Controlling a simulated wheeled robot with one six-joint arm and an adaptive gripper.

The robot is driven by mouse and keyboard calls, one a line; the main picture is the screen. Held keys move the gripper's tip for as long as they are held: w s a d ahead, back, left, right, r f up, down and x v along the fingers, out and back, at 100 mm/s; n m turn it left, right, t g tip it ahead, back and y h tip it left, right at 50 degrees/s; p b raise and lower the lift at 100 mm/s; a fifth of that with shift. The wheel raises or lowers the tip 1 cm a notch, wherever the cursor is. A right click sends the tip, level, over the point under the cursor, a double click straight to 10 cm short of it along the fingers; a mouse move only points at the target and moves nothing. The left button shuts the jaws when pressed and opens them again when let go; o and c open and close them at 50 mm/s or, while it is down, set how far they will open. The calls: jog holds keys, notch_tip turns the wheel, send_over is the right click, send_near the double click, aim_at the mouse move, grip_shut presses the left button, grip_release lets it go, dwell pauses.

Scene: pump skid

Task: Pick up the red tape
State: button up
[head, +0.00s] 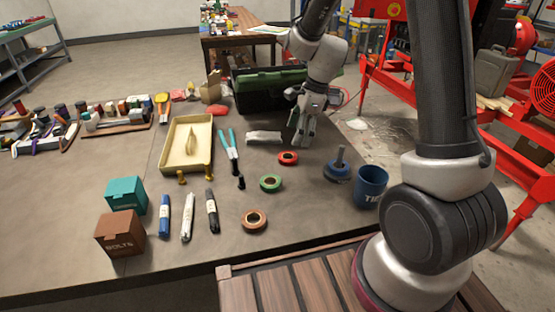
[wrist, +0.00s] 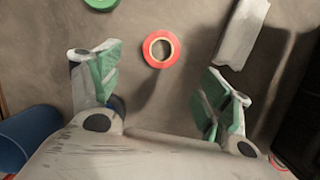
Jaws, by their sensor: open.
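The red tape (head: 288,158) is a small roll lying flat on the grey table in the head view, just left of my gripper (head: 302,140). In the wrist view the red tape (wrist: 161,49) shows as a red ring with a pale core. It lies ahead of the gap between my open green-padded fingers (wrist: 165,85), apart from both. Nothing is between the fingers.
A green tape (head: 271,183) and an orange-brown tape (head: 254,221) lie nearer the front. A crumpled white item (head: 263,137) is beside my gripper. A blue tool with a grey handle (head: 338,169) and a blue cup (head: 370,186) stand to the right. A black toolbox (head: 262,91) is behind.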

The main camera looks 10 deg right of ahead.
aim_at(289, 153)
jog(key=x, duration=0.9)
jog(key=shift+w+a+r, duration=0.15)
jog(key=shift+a, duration=0.1)
jog(key=shift+c, duration=0.2)
jog(key=c, duration=1)
